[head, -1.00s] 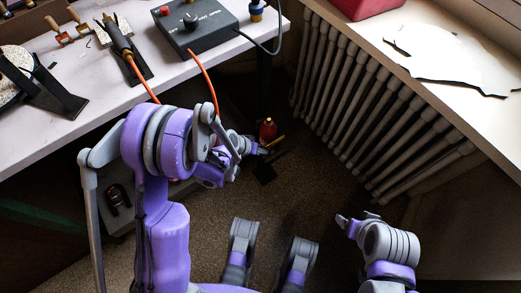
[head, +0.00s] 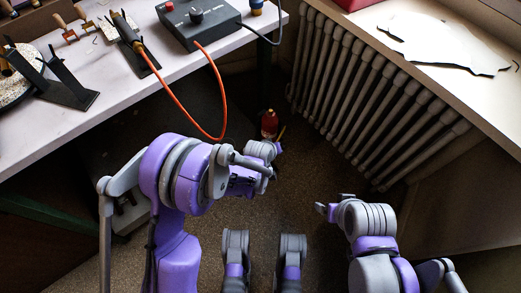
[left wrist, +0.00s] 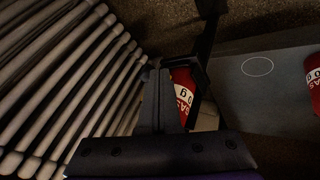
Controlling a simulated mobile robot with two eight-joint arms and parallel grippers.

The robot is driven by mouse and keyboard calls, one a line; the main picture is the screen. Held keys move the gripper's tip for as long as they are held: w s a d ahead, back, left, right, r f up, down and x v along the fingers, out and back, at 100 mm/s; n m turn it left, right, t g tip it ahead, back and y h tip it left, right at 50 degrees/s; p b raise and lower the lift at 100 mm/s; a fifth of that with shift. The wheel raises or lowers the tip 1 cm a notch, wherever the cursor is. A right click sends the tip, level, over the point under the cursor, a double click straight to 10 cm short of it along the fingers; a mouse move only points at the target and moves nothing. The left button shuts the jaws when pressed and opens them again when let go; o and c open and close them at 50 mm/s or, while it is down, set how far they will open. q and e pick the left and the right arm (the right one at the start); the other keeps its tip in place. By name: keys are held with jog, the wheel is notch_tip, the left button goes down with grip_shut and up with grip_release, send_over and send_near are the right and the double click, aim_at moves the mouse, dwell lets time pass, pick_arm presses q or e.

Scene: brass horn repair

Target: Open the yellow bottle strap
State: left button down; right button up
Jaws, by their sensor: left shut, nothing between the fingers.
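A small red bottle (head: 269,124) stands on the floor beyond my left gripper in the head view. A thin yellow strip (head: 282,132) shows at its right side, seemingly the strap; whether it is fastened is too small to tell. My left gripper (head: 277,148) is shut and empty, just in front of the bottle; whether it touches is unclear. In the left wrist view, a red bottle with white lettering (left wrist: 182,88) shows partly hidden behind the dark gripper parts. My right gripper (head: 326,209) is away to the right, above the floor; its jaw opening is unclear.
A ribbed radiator (head: 375,90) stands close on the right. The white workbench (head: 120,95) is at the left, with a control box (head: 197,22) and an orange cable (head: 219,90) hanging over its edge. Another red lettered object (left wrist: 314,78) is at the wrist view's right edge.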

pick_arm(q)
jog(key=w+d+n+g+y+p, duration=0.1)
jog(key=w+d+n+y+p, duration=0.3)
jog(key=d+n, duration=0.9)
jog(key=shift+w+d+n+y, duration=0.2)
jog(key=shift+w+n+y, duration=0.7)
jog(key=shift+y, duration=1.2)
jog(key=shift+w, duration=0.15)
jog(key=shift+d, duration=0.1)
jog(key=p+v, duration=0.2)
jog(key=v, duration=0.8)
jog(key=shift+r, duration=0.35)
